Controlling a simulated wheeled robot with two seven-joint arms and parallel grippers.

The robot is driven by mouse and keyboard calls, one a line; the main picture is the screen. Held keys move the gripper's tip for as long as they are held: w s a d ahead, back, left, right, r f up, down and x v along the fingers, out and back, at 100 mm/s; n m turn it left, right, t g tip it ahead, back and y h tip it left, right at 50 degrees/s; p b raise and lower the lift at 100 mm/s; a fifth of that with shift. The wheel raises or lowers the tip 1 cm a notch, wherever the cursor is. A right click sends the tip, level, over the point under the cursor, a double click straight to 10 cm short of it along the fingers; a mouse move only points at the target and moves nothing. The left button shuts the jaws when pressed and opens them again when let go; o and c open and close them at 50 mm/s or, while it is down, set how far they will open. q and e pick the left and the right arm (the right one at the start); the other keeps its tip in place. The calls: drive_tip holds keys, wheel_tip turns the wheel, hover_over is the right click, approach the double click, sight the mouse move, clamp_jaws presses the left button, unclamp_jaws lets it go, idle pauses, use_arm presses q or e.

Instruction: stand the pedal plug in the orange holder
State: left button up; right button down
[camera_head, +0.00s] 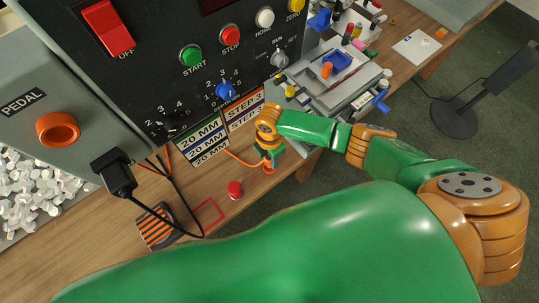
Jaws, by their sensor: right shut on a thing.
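My right gripper (269,158) points down at the table beside the front of the printer. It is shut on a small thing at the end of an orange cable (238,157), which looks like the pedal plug. The fingers hide most of it. A small orange part (268,169) shows just under the fingertips; I cannot tell whether it is the orange holder or part of the plug, nor whether the plug touches or stands in a holder. An orange ring socket (58,131) is on the grey box marked PEDAL. My left gripper is not in view.
The printer's dark control panel (190,90) rises behind. A red cap (235,189), a red square outline (207,214) and a striped pedal (157,227) are on the wooden table. My green arm covers the foreground.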

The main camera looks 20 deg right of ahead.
drive_tip(key=shift+f, duration=0.55)
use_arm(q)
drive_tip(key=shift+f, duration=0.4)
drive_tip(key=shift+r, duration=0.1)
use_arm(e)
drive_tip(key=shift+r, duration=0.1)
drive_tip(key=shift+r, duration=0.1)
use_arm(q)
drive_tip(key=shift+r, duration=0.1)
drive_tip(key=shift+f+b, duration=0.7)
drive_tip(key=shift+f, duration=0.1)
use_arm(e)
drive_tip(key=shift+f, duration=1)
drive_tip(key=shift+c, duration=2.2)
unclamp_jaws()
